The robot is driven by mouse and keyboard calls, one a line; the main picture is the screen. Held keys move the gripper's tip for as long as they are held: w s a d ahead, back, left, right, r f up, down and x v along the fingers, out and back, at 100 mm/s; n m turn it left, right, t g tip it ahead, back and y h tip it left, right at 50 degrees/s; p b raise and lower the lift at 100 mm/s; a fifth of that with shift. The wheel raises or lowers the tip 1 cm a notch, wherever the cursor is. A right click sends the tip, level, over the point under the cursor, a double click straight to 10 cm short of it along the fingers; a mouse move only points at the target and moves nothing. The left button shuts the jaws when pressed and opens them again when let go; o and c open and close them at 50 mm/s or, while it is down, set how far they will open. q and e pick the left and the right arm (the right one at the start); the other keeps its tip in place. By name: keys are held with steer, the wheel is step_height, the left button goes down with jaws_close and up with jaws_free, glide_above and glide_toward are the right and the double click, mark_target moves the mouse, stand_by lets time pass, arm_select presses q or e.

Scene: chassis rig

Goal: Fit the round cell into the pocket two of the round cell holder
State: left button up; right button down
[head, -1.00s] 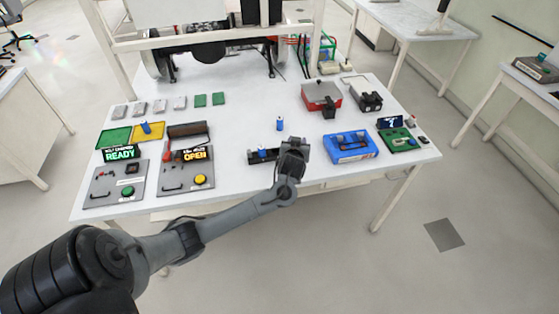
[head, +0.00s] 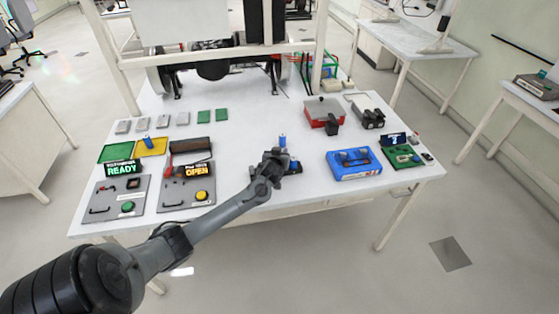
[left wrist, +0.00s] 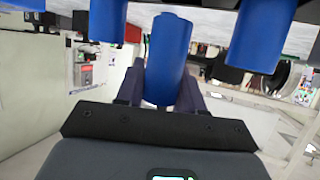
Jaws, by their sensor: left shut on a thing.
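My left gripper (head: 274,156) is over the round cell holder (head: 256,170) at the front middle of the table. In the left wrist view its fingers (left wrist: 160,92) are shut on a blue round cell (left wrist: 168,55). Other blue cylinders show to the left (left wrist: 107,20) and right (left wrist: 260,35) of the held one. The dark holder is mostly hidden behind the gripper in the head view, so I cannot tell which pocket the held cell is at or whether it is seated. A blue cylinder (head: 282,141) shows just behind the gripper. My right gripper is not in view.
A blue tray (head: 354,164) and a green board (head: 401,157) lie to the right. A red box (head: 322,112) is behind them. Two grey panels with READY (head: 121,196) and OPEN (head: 187,194) displays are to the left. The table centre behind the holder is clear.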

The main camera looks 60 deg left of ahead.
arm_select(q)
step_height(320, 180, down, 3)
steer(key=shift+f, duration=0.15)
jaws_close()
steer(key=shift+f+b, duration=0.3)
steer(key=shift+f, duration=0.25)
steer(key=o, duration=0.8)
jaws_free()
steer(key=shift+d+f, duration=0.1)
steer(key=shift+f, duration=0.05)
steer(key=shift+o, duration=0.2)
steer(key=shift+s+d, duration=0.15)
steer(key=shift+w+a+r, duration=0.2)
steer(key=shift+r, duration=0.15)
steer(key=shift+s+r, duration=0.1)
steer(key=shift+o, duration=0.3)
steer(key=p+v, duration=0.2)
steer(key=v, duration=0.8)
steer(key=shift+s+d+r, duration=0.15)
steer(key=shift+d+r, duration=0.05)
steer(key=shift+d, duration=0.1)
steer(key=shift+o, duration=1.1)
steer(key=shift+s+d+r, duration=0.1)
steer(key=shift+s+d, duration=0.1)
steer(key=shift+s+d+r, duration=0.1)
steer(key=shift+s+d, duration=0.1)
